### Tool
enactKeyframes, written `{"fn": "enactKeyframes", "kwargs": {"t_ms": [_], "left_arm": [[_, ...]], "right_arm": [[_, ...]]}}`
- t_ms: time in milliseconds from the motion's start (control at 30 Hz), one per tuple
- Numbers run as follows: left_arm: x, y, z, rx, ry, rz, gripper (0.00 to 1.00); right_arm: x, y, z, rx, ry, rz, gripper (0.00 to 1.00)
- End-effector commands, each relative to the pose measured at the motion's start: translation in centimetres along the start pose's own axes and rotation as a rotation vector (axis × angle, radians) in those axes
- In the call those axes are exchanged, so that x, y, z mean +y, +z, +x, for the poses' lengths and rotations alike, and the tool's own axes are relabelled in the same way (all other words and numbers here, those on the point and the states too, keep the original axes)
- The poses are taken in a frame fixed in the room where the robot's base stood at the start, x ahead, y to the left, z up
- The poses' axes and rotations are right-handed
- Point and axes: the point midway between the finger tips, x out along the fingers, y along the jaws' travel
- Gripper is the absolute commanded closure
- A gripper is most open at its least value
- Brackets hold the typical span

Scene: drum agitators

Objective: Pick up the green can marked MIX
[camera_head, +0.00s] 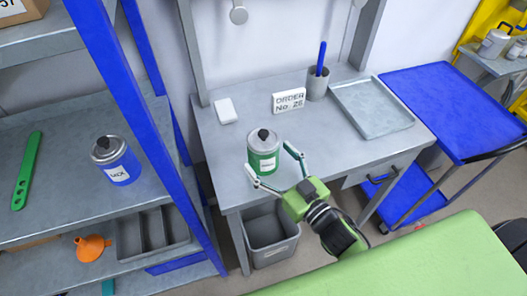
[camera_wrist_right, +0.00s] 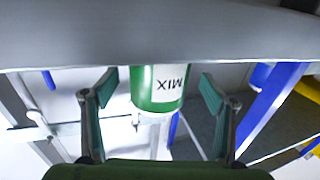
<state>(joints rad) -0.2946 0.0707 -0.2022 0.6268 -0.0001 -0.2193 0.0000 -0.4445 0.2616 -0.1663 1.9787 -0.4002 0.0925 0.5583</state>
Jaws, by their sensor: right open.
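The green can (camera_head: 263,159) with a grey top and dark cap stands upright on the grey workbench near its front edge. In the right wrist view the can (camera_wrist_right: 150,98) appears upside down with a white label reading MIX. My right gripper (camera_head: 269,157) is open, with one finger on either side of the can at its front. In the right wrist view the gripper (camera_wrist_right: 159,77) shows gaps between both fingers and the can. My left gripper is not in view.
An order sign (camera_head: 288,101), a pen cup (camera_head: 317,86), a white block (camera_head: 225,111) and a grey tray (camera_head: 374,107) are on the bench. A blue can (camera_head: 117,161) stands on the left shelf. A blue post (camera_head: 137,111) rises between shelf and bench. A bin (camera_head: 271,251) sits below.

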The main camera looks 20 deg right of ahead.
Motion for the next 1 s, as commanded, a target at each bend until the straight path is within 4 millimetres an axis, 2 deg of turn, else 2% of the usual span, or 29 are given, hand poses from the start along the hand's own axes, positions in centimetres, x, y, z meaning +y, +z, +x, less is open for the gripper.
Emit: {"fn": "enactKeyframes", "kwargs": {"t_ms": [67,233,533,567,700,767,1000], "left_arm": [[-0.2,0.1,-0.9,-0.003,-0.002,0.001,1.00],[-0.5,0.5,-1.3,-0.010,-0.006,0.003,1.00],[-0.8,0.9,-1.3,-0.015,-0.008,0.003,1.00],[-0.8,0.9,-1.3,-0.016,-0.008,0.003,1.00],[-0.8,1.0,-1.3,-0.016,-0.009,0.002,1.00],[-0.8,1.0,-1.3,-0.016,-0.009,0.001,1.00],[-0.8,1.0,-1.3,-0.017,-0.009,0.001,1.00]], "right_arm": [[0.1,-0.5,1.3,0.002,0.000,0.000,0.22],[0.1,-0.3,3.1,0.001,0.000,0.000,0.22],[0.1,-0.1,3.5,0.000,0.000,0.001,0.22],[0.1,-0.1,3.5,0.000,0.000,0.001,0.28],[0.1,-0.1,3.5,0.000,0.000,0.000,0.64],[0.1,-0.1,3.5,0.000,0.000,0.000,0.78],[0.1,-0.4,3.5,0.005,-0.001,0.000,0.78]]}}
